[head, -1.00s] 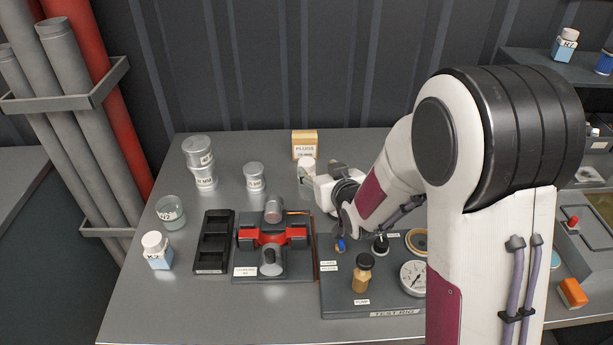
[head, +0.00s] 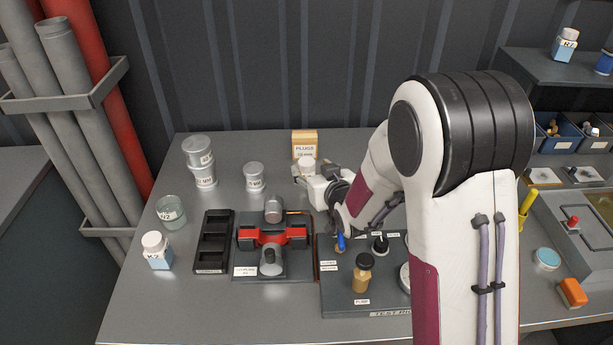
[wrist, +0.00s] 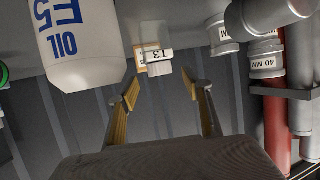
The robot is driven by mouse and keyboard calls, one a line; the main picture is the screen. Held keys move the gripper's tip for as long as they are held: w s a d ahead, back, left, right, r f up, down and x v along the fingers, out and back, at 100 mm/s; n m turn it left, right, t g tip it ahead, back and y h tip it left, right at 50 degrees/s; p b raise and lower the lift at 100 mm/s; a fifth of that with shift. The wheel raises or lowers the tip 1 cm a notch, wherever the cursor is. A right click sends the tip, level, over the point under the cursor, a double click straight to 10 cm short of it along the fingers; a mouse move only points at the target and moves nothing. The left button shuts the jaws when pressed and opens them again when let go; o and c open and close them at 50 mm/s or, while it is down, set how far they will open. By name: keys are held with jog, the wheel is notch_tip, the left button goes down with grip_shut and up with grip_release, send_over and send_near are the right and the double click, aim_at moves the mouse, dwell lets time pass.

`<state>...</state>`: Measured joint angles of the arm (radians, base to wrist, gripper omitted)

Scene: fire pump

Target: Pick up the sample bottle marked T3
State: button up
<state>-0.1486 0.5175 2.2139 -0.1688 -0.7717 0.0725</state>
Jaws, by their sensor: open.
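A large white bottle marked OIL (wrist: 82,45) is close on the left in the wrist view. The plugs box (head: 304,143) stands behind the bottle. Grey canisters (head: 254,176) are to the left. The test rig (head: 345,297) lies under my arm.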

aim_at(309, 166)
jog(key=shift+w+f, duration=0.1)
jog(key=shift+w, duration=0.15)
jog(key=shift+a, duration=0.1)
jog(key=shift+x, duration=2.6)
jog(key=c, duration=1.1)
